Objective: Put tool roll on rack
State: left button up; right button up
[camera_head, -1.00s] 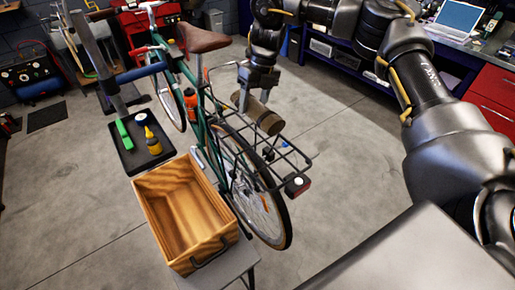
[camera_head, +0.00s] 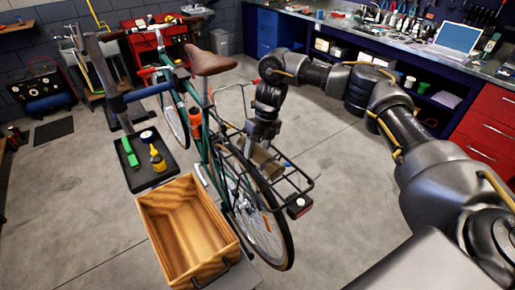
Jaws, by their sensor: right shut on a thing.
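The tool roll (camera_head: 264,160) is a brown-olive cylinder at the rear of a green bicycle, at the front part of the black wire rack (camera_head: 290,190) over the back wheel. My right gripper (camera_head: 257,143) reaches down from above and is shut on the tool roll, partly hiding it. The roll is level with the rack bars or just above them; I cannot tell whether it touches them. My left gripper is not in view.
The bicycle's brown saddle (camera_head: 213,62) stands just left of my right arm. An open wooden crate (camera_head: 150,215) and a black tray (camera_head: 142,178) with a green tool and a yellow bottle are left of the bike. Open floor lies right of the rack.

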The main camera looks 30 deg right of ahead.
jog(key=shift+w+d+f, duration=0.1)
jog(key=shift+f, duration=0.2)
jog(key=o, duration=0.9)
jog(key=b+v, duration=0.1)
jog(key=v, duration=1.1)
jog(key=shift+r+b, duration=0.1)
jog(key=shift+b, duration=0.2)
